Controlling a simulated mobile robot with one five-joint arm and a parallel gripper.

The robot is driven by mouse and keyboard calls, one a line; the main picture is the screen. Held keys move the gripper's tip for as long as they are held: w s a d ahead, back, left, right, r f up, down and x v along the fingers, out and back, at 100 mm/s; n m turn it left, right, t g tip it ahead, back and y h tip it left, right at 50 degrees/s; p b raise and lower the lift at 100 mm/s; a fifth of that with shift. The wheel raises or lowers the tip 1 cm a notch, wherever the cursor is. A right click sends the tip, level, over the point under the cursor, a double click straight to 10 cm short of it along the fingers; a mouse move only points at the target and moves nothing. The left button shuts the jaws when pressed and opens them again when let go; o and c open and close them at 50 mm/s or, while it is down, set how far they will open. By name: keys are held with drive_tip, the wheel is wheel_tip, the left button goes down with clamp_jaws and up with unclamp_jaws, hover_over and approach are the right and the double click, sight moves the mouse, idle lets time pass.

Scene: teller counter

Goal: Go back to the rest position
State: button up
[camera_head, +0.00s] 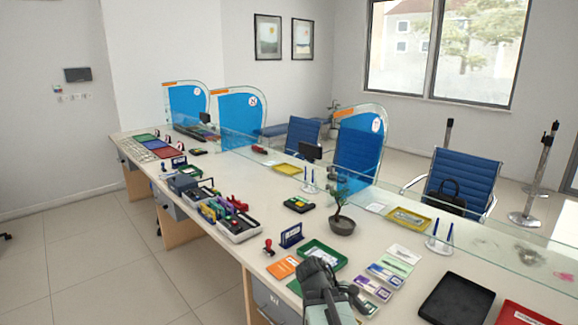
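My gripper (318,277) is at the bottom middle of the head view, seen from behind, over the near edge of the teller counter (262,190). Its dark grey body covers part of a green tray (335,257) and some cards. The fingertips do not show clearly, so I cannot tell whether it is open or shut, or whether it holds anything.
A potted plant (342,222), a blue sign (291,236), a red-handled stamp (268,247) and an orange card (283,267) stand near my gripper. A black pad (456,299) lies at the right. A glass screen runs along the far side. Floor (90,262) is clear at left.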

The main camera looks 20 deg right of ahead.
drive_tip(key=w+a+f+m+t+y, duration=0.1)
drive_tip(key=a+m, duration=0.4)
drive_tip(key=a, duration=0.6)
drive_tip(key=w+a+f+m+t+y, duration=0.1)
drive_tip(key=w+a+f+m+y, duration=0.2)
drive_tip(key=a, duration=0.8)
drive_tip(key=w+m+y, duration=0.1)
drive_tip(key=m+y, duration=0.1)
drive_tip(key=y, duration=0.1)
drive_tip(key=shift+a+t, duration=0.3)
drive_tip(key=shift+t, duration=0.1)
